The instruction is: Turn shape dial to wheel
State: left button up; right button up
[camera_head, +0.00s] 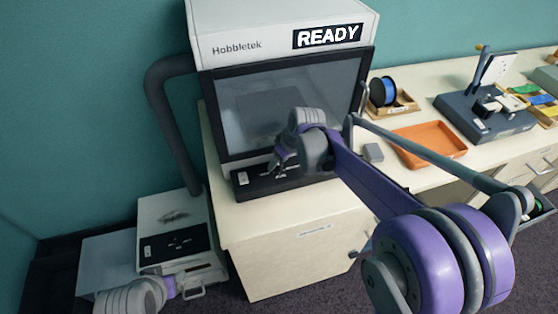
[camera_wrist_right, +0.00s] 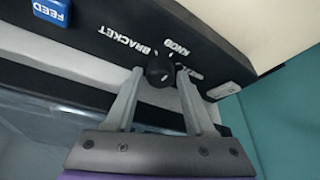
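The Hobbletek machine (camera_head: 225,62) stands on a cabinet, its display reading READY. Its black control panel (camera_head: 245,181) runs along the bottom front. In the right wrist view the shape dial (camera_wrist_right: 160,70) is a small round black knob on this panel. The labels BRACKET and KNOB show beside it; a third label is mostly hidden by a finger. Where the dial points is too small to tell. My right gripper (camera_wrist_right: 160,78) has one finger on each side of the dial, with narrow gaps apparent. In the head view my right gripper (camera_head: 281,160) is at the panel.
A blue FEED button (camera_wrist_right: 51,8) and a pale button (camera_wrist_right: 223,90) are on the panel. A smaller machine (camera_head: 172,212) stands low at left.

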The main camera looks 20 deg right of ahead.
grip_shut()
jog(key=m+h+b, duration=0.1)
jog(key=m, duration=0.3)
jog(key=shift+a+m+t, duration=0.15)
jog(key=shift+m+t, duration=0.15)
jog(key=shift+t, duration=0.1)
jog(key=shift+a+m+h, duration=0.1)
jog(key=shift+m+h, duration=1)
jog(key=shift+m, duration=1.1)
grip_release()
